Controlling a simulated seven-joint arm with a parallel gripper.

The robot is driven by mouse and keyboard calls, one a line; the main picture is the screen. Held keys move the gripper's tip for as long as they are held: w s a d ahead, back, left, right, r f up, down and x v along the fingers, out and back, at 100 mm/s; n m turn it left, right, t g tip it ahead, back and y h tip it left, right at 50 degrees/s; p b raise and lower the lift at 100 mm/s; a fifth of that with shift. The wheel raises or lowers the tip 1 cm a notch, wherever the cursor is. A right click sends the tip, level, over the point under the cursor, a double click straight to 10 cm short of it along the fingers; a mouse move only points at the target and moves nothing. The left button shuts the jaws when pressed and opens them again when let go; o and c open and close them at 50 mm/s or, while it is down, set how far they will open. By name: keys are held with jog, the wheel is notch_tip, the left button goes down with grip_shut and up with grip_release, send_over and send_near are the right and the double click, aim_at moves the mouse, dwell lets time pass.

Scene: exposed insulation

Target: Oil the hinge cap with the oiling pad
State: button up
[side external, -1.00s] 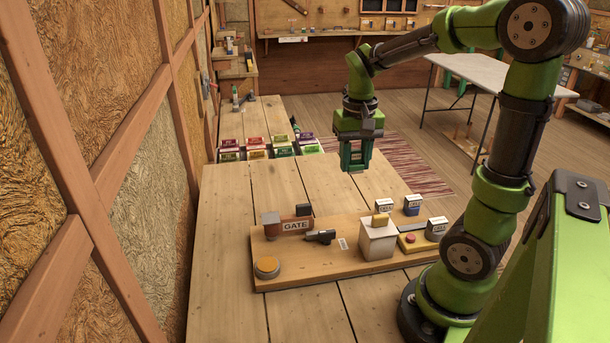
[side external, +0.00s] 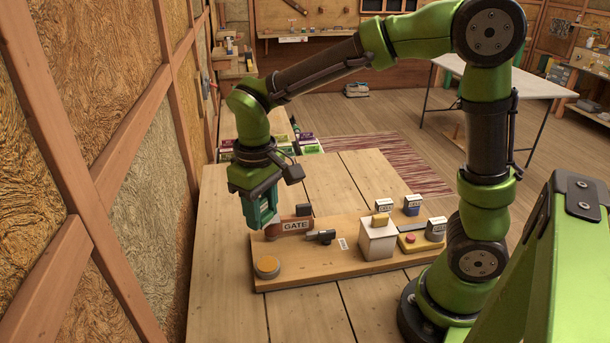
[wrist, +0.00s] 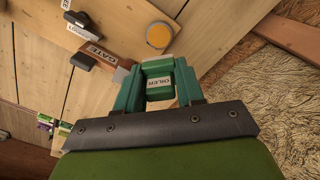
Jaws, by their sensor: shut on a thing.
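My gripper (side external: 258,224) hangs over the left end of the wooden board. In the wrist view my gripper (wrist: 158,78) is shut on a green block with a white label reading OILER, the oiling pad (wrist: 159,84). The brown gate (side external: 295,225), labelled GATE, lies just right of my gripper; it also shows in the wrist view (wrist: 101,53). The hinge cap at the gate's left end is hidden behind my gripper in the side view. I cannot tell whether the pad touches it.
A round orange disc (side external: 267,266) sits on the board (side external: 315,273) in front. A black latch (side external: 320,237), a white box (side external: 377,240) and a red button (side external: 410,238) stand to the right. Several labelled packs are behind. The insulated wall (side external: 130,200) is at left.

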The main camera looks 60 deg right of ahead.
aim_at(267, 263)
jog(key=shift+d+f, duration=0.1)
jog(key=shift+f, duration=5.1)
jog(key=shift+f, duration=0.6)
jog(key=shift+r, duration=3.6)
